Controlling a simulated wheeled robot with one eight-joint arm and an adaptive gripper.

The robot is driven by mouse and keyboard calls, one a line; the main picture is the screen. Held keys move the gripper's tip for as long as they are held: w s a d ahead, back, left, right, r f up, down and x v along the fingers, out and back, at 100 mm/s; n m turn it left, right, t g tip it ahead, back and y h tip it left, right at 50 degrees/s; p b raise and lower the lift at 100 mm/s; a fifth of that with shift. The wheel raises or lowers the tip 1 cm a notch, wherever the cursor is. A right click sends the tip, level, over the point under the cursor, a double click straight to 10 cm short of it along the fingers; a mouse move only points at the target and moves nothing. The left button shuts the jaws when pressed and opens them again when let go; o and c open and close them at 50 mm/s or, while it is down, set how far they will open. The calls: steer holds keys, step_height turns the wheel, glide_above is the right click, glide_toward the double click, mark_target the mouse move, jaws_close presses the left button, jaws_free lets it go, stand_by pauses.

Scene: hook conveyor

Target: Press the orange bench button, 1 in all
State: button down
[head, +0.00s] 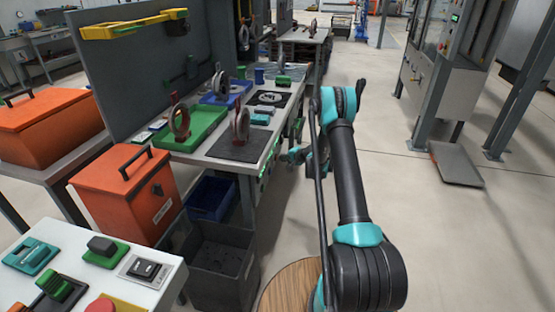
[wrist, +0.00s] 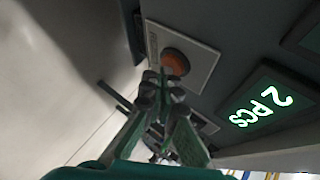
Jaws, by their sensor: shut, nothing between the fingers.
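The orange button (wrist: 175,64) shows in the wrist view as a round dome on a pale square plate (wrist: 198,62). The plate sits on the dark front face of the bench (wrist: 240,40). My gripper (wrist: 166,82) is shut and empty, with its fingertips just below the button in the picture and overlapping its lower edge. I cannot tell whether they touch it. In the head view my gripper (head: 296,155) is beside the bench's right edge, small and partly hidden by my arm. I cannot make out the button there.
A lit green display (wrist: 262,105) reading "2 pcs" is right of the button. The bench top (head: 222,150) holds a green tray (head: 205,135), a dark mat (head: 228,150) and upright ring-shaped parts. Orange boxes (head: 125,190) stand at left.

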steer(key=shift+a, duration=0.2)
stand_by(0.4)
steer(key=shift+d, duration=0.1)
steer(key=shift+s+d, duration=0.2)
steer(key=shift+d, duration=0.45)
steer(key=shift+d, duration=0.1)
steer(key=shift+s+d, duration=0.25)
steer(key=shift+d, duration=0.5)
steer(key=shift+s+d, duration=0.3)
steer(key=shift+d, duration=0.5)
steer(key=shift+s+d, duration=0.25)
steer(key=shift+d, duration=0.5)
